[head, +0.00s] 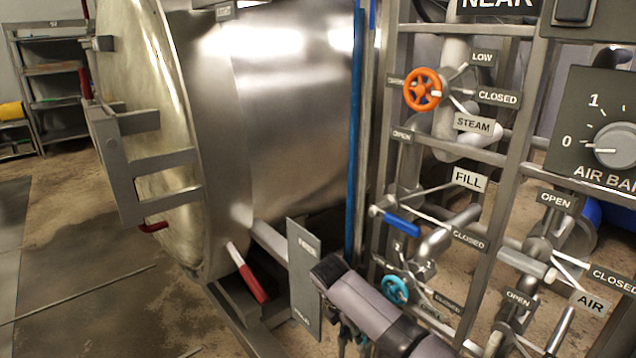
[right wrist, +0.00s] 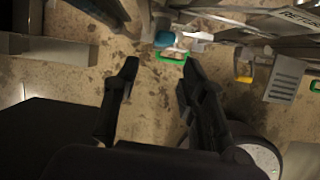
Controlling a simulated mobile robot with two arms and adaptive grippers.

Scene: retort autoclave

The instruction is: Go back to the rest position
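My right arm (head: 375,310) reaches in from the bottom of the head view, in front of the pipe frame, left of the teal round valve handle (head: 395,289). My right gripper (right wrist: 160,75) shows clearly in the right wrist view. Its two black fingers are apart with nothing between them, and bare stained floor lies behind. In the head view the gripper is small and partly cut off at the bottom edge. It looks clear of the valve handles. My left gripper is in neither view.
The steel retort (head: 285,110) with its round door stands left of the pipe frame. A red-and-white lever (head: 248,273) juts out low in front. An orange handwheel (head: 422,90), a blue lever (head: 402,224) and the control panel (head: 592,130) are right. Floor at left is mostly clear.

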